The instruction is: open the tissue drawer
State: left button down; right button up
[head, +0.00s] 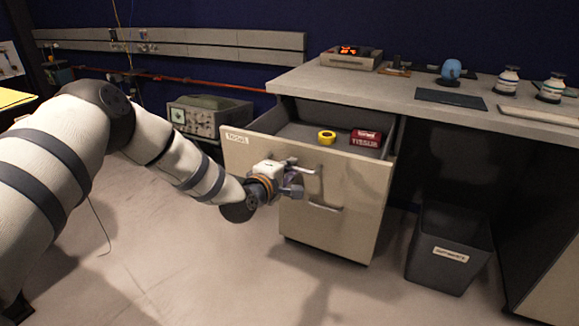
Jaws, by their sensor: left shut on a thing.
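The drawer (350,192) under the bench top stands pulled out, its inside open to view from above. A small white label (236,138) is on its front at the top left; its print is too small to read for sure. A yellow tape roll (326,137) and a dark red box (366,138) lie inside. My left gripper (297,181) is at the drawer front, shut on the drawer handle (306,171), which it partly hides. My right gripper is not in view.
A second handle (325,208) sits lower on the cabinet front. A dark bin (450,249) stands on the floor at the right under the bench. The bench top (350,82) holds several items. An oscilloscope (193,119) stands behind my left arm.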

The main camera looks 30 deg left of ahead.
pick_arm(q)
jog(key=c, duration=1.7)
grip_release()
jog(key=v, duration=1.2)
